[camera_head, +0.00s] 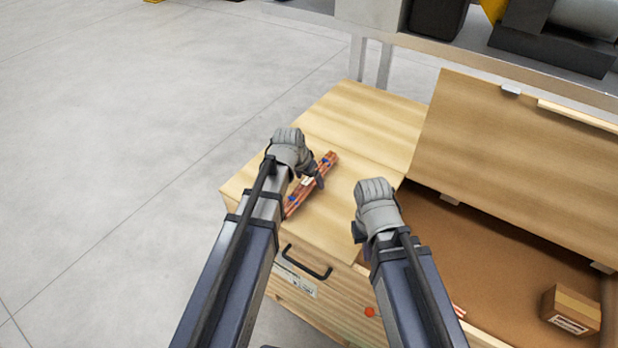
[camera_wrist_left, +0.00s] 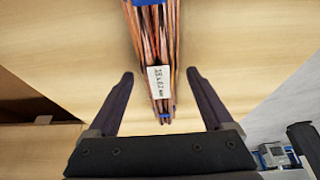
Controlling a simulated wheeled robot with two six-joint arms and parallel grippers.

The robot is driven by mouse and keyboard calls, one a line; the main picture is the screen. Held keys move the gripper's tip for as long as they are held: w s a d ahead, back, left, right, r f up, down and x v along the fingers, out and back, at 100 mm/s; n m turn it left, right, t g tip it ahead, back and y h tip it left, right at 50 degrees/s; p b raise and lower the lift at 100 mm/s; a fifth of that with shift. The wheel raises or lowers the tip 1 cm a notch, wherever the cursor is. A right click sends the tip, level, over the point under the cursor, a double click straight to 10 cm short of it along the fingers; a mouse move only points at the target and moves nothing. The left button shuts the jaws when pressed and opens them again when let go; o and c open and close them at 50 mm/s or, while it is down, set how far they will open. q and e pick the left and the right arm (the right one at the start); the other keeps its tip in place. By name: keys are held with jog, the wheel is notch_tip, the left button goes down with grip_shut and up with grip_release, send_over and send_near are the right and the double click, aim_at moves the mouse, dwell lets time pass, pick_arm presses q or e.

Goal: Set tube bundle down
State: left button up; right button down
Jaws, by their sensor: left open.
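The tube bundle (camera_head: 328,162) is a set of copper tubes with blue ties. It lies slantwise on the closed wooden lid part (camera_head: 350,120), partly hidden by my left gripper (camera_head: 312,182). In the left wrist view the bundle (camera_wrist_left: 158,40) carries a white label and appears to rest on the wood. The open fingers of my left gripper (camera_wrist_left: 160,76) stand on either side of it, with visible gaps. My right gripper (camera_head: 360,232) is over the edge of the wooden crate, right of the bundle; its fingers are mostly hidden behind the wrist.
The crate's right lid (camera_head: 500,150) stands raised, and its open inside holds a small cardboard box (camera_head: 572,310). Reddish tube ends (camera_head: 459,311) show beside my right arm. A black handle (camera_head: 308,264) is on the front. A metal bench (camera_head: 480,62) stands behind.

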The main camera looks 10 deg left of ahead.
pick_arm(q)
jog(key=p+v, duration=1)
jog(key=v, duration=0.2)
jog(key=s+d+f+g+y, duration=0.1)
jog(key=s+d, duration=0.3)
jog(key=s, duration=0.4)
jog(key=s+d+f+g+y, duration=0.1)
jog(key=s+d+g+y, duration=0.1)
jog(key=s+d, duration=0.3)
jog(key=s+g, duration=0.1)
jog(key=s, duration=0.2)
jog(key=shift+s+n+g, duration=0.15)
jog(key=shift+n+g, duration=0.15)
jog(key=shift+r, duration=0.1)
jog(key=shift+c, duration=0.2)
